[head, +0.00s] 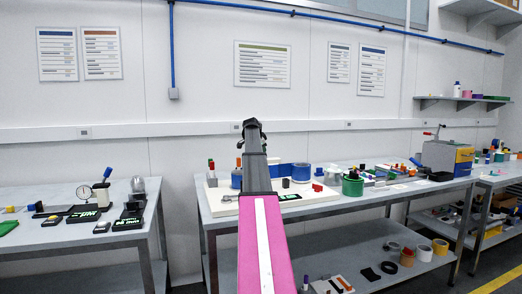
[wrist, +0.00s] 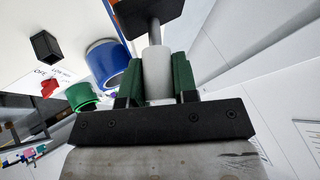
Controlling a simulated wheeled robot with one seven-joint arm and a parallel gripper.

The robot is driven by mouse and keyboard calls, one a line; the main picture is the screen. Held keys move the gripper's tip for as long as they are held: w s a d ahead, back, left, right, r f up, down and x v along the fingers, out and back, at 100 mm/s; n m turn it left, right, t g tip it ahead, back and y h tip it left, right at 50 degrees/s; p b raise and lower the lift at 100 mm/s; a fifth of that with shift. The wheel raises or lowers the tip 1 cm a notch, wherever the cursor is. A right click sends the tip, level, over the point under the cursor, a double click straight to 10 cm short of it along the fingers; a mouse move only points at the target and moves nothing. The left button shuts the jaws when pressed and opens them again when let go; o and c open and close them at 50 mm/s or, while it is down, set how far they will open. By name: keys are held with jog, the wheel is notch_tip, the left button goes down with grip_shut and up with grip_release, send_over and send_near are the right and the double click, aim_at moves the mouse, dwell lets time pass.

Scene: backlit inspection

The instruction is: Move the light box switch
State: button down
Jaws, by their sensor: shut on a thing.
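In the wrist view my gripper (wrist: 157,75) has its two green finger pads shut on a pale grey upright cylinder (wrist: 155,62). A thinner grey stem and a dark block join the cylinder at the top of that view. I cannot tell for sure whether this cylinder is the light box switch. In the head view my arm hides my gripper and what it holds. A white panel with printed lettering, perhaps the light box (head: 228,203), lies on the middle bench. A small red piece (head: 318,187) sits on it, also seen in the wrist view (wrist: 48,88).
A blue cylinder (wrist: 106,62), a green ring (wrist: 82,96) and a black open block (wrist: 46,46) are left of my fingers. The middle bench (head: 390,186) also carries a green cup (head: 352,185) and a grey machine (head: 440,153). Another bench stands at left.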

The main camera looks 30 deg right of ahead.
jog(key=c, duration=0.9)
grip_release()
jog(key=v, duration=1)
jog(key=shift+s+a+r, duration=0.15)
jog(key=shift+a+r, duration=0.05)
jog(key=shift+r, duration=0.15)
